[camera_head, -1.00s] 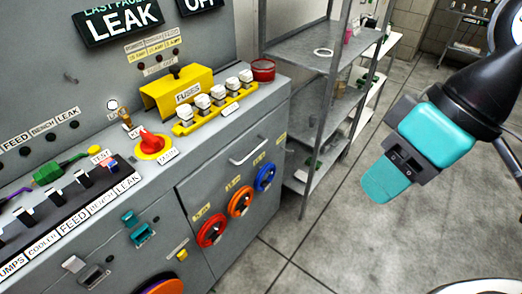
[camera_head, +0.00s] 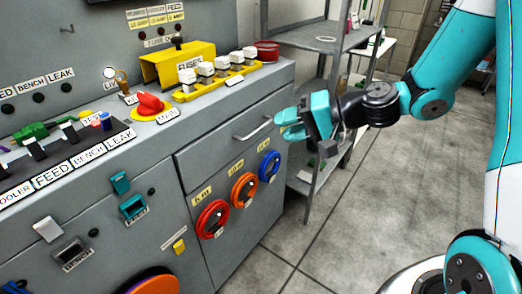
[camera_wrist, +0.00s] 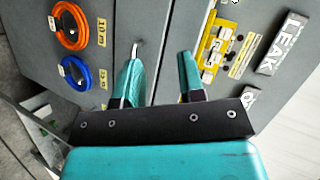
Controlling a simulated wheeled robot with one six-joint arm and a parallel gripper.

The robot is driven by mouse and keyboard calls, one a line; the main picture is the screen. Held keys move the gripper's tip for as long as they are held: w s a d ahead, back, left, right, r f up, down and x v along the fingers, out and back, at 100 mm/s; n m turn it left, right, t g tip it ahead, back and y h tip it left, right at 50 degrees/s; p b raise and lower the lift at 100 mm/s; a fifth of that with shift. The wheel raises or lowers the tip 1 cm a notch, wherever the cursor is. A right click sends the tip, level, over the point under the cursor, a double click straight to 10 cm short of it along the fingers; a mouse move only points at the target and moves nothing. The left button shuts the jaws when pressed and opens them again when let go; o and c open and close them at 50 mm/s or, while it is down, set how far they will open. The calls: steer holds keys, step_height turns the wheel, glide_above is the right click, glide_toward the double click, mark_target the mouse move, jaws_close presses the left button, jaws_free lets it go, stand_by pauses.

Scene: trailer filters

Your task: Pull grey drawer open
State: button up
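The grey drawer (camera_head: 205,151) is shut, flush in the upper front of the grey cabinet, with a pale bar handle (camera_head: 253,131). My gripper (camera_head: 281,125) is just right of the handle in the head view, with teal fingers pointing toward the drawer front. In the wrist view, my gripper (camera_wrist: 160,62) is open with a clear gap between its fingers. The drawer front (camera_wrist: 165,22) lies beyond them. The handle (camera_wrist: 135,48) shows at the tip of the left finger and is partly hidden by it. I cannot tell whether they touch.
Red (camera_head: 212,219), orange (camera_head: 244,190) and blue (camera_head: 269,166) rings hang on the cabinet front below the drawer. White-topped fuses (camera_head: 207,70) and a red knob (camera_head: 150,104) sit on top. A metal shelf (camera_head: 315,40) stands behind my gripper. The floor at right is clear.

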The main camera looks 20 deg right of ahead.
steer(key=w+d+f+m+t+h+b, duration=0.25)
steer(key=w+d+f+m+t, duration=0.3)
steer(key=d+f+m, duration=0.35)
steer(key=n, duration=0.2)
glide_toward(264, 124)
steer(key=shift+y, duration=0.25)
steer(key=x, duration=1)
steer(key=shift+w+f, duration=0.1)
steer(key=shift+f, duration=0.3)
steer(key=shift+c, duration=0.2)
jaws_close()
